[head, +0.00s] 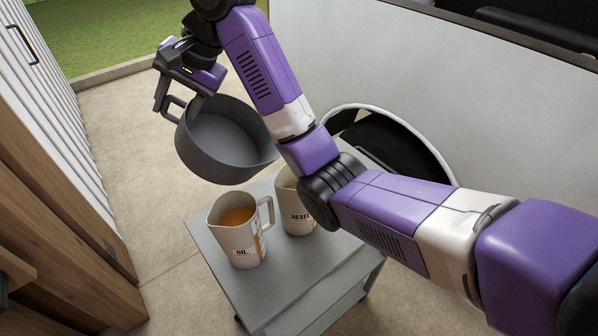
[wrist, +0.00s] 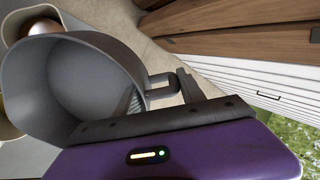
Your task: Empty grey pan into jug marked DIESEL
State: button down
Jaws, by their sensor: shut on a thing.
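My gripper (head: 183,97) is shut on the handle of the grey pan (head: 205,163) and holds it in the air, left of and behind the jugs. The pan looks slightly tilted; I cannot make out any liquid in it. In the wrist view the pan (wrist: 85,75) fills the left side, with its handle at my gripper (wrist: 165,108). The DIESEL jug (head: 297,212) stands upright on a grey cart, partly hidden by my arm, so its contents are unclear. The OIL jug (head: 236,243) stands to its left, holding orange-brown liquid.
The grey cart top (head: 290,280) is bare in front of the jugs. A pale vehicle side (head: 380,70) with a dark wheel arch (head: 385,145) stands behind and right. Wood and white slatted panels (head: 55,170) line the left. The floor between is clear.

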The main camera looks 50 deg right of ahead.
jog(key=w+a+f+g+h, duration=0.3)
jog(key=w+a+f+g, duration=0.1)
jog(key=w+f, duration=0.3)
jog(key=shift+f+g, duration=0.9)
jog(key=shift+f, duration=0.05)
jog(key=shift+w, duration=0.1)
jog(key=shift+r, duration=2.4)
